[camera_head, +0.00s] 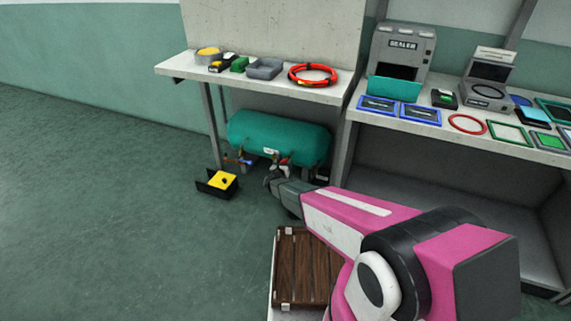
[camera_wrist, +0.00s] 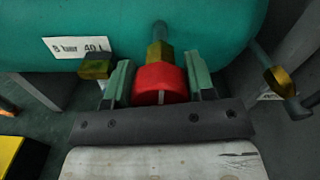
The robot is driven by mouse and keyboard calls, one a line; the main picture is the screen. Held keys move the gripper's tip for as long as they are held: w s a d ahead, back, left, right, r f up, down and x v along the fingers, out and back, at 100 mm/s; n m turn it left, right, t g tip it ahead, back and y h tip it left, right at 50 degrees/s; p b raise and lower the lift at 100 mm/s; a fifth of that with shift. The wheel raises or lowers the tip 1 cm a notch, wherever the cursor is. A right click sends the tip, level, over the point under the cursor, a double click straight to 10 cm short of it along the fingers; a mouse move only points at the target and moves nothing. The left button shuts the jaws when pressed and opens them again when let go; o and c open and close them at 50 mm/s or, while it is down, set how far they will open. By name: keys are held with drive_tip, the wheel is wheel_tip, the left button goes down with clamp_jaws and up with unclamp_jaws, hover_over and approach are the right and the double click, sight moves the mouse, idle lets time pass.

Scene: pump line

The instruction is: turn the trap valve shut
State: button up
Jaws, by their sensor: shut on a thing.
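A red valve knob (camera_wrist: 160,84) with a pale line on its face sits on a brass fitting (camera_wrist: 159,53) at the teal tank (camera_wrist: 200,30). My gripper (camera_wrist: 159,82) has one green-grey finger on each side of the knob and is shut on it. No label shows whether this is the trap valve. In the head view the tank (camera_head: 278,136) lies under the bench, and my gripper (camera_head: 273,178) is at its lower front. The knob is small and partly hidden there.
Other brass fittings stand left (camera_wrist: 97,67) and right (camera_wrist: 281,78) of the knob. A blue-handled fitting (camera_head: 245,161) is left of my gripper. A bench (camera_head: 235,82) is above. The floor at left is free.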

drive_tip(key=m, duration=0.4)
drive_tip(key=shift+m, duration=0.4)
drive_tip(key=m, duration=0.4)
drive_tip(key=shift+m, duration=0.3)
drive_tip(key=m, duration=0.4)
drive_tip(key=shift+s+d+m, duration=0.1)
drive_tip(key=shift+m, duration=2)
drive_tip(key=o, duration=0.9)
drive_tip(key=shift+s, duration=0.1)
